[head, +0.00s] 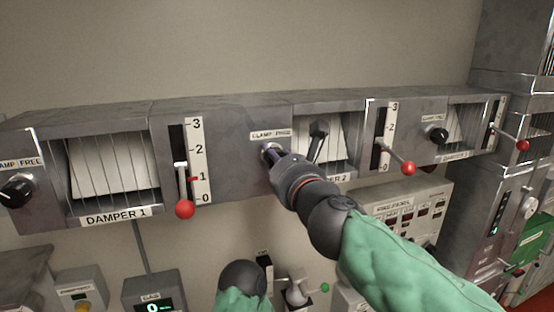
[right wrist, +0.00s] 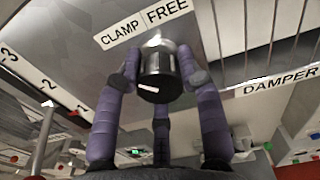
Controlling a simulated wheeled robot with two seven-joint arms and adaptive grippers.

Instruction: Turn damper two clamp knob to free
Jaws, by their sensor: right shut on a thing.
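The damper two clamp knob (right wrist: 158,66) is a dark cylinder with a bright metal base, below the label CLAMP | FREE (right wrist: 143,24) in the right wrist view. A short white mark shows on its end face; which word it points to I cannot tell. My right gripper (right wrist: 160,84) has its purple fingers around the knob and is shut on it. In the head view my right gripper (head: 275,154) reaches the panel just under the CLAMP FREE label (head: 270,134) and hides most of the knob. My left gripper is not in view.
The damper 2 lever with its red ball (head: 408,168) sticks out right of my right gripper. The damper 1 lever ball (head: 185,209) is to the left. Another dark knob (head: 438,135) and lever ball (head: 523,145) are further right. Boxes and instruments stand below the panel.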

